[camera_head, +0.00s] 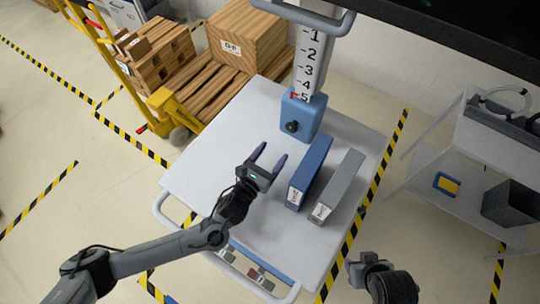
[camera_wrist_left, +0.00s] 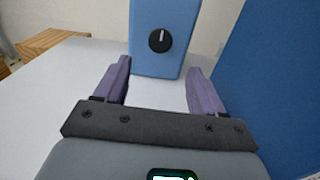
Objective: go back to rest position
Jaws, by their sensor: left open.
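My left gripper (camera_head: 269,157) is open and empty over the white cart top (camera_head: 212,150), left of the blue binder (camera_head: 314,165). The blue binder stands upright on the cart, with a grey binder (camera_head: 341,182) upright to its right. In the left wrist view the two purple fingers of my left gripper (camera_wrist_left: 158,72) are apart with nothing between them. A blue box with a black knob (camera_wrist_left: 160,40) is ahead of them, and the blue binder (camera_wrist_left: 270,85) fills the right side. My right gripper (camera_head: 362,268) shows partly at the lower right; its fingers are not clear.
The blue knob box (camera_head: 303,116) joins a numbered post (camera_head: 312,60) at the cart's back. A yellow pallet jack (camera_head: 178,112) with wooden crates (camera_head: 246,36) stands back left. A grey shelf cart (camera_head: 440,205) stands right. The cart top's left part is clear.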

